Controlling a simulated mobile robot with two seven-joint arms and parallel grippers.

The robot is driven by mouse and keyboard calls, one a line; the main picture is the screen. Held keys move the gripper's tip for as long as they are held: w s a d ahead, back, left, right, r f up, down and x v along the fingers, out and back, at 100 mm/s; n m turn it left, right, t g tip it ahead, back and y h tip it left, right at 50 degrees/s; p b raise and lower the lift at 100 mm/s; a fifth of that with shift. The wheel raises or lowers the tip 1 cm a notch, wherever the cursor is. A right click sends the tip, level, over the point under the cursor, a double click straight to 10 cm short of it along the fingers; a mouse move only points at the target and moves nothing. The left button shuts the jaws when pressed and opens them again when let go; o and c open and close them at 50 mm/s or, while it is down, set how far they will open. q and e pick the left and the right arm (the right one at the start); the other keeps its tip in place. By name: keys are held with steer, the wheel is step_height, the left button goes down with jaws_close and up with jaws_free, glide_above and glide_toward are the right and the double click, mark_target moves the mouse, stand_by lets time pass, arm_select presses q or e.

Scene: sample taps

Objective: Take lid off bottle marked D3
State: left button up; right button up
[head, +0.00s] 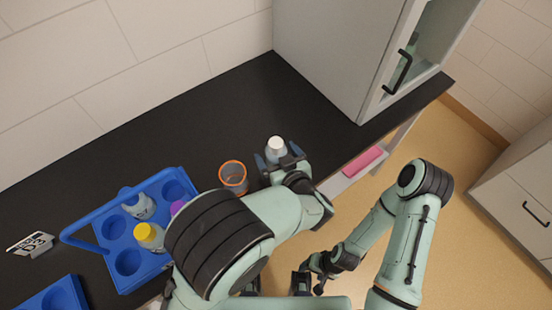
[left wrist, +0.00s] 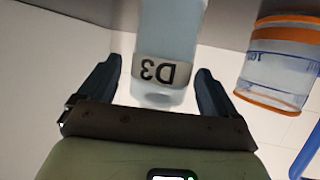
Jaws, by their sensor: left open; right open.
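The bottle marked D3 stands upright on the black counter in the head view, with a white lid (head: 276,143) on top. Its D3 label (left wrist: 161,72) shows upside down in the left wrist view, where the lid is out of frame. My left gripper (head: 278,155) is open with one finger on each side of the bottle (left wrist: 172,30). In the left wrist view a gap shows between each finger and the bottle. My right gripper (head: 308,282) is open and empty, low in the head view and away from the bottle.
An orange-rimmed clear beaker (head: 233,177) stands close left of the bottle. A blue rack (head: 108,262) holds bottles with grey, yellow and purple tops. Another blue rack (head: 48,304) and a small sign (head: 32,243) are further left. A cabinet (head: 338,50) stands behind.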

arm_select(q)
steer(key=x, duration=0.2)
steer(key=shift+w+a+f, duration=0.1)
steer(key=shift+w+f, duration=0.05)
steer(key=shift+w, duration=0.1)
steer(key=c, duration=1.2)
arm_select(e)
steer(key=shift+f, duration=0.1)
arm_select(q)
step_height(320, 180, up, 20)
steer(key=p, duration=0.4)
arm_select(e)
steer(key=w+r, duration=0.4)
steer(key=r, duration=0.1)
steer(key=shift+r, duration=0.4)
steer(key=shift+s, duration=0.1)
arm_select(q)
steer(key=o, duration=0.3)
steer(key=c, duration=0.6)
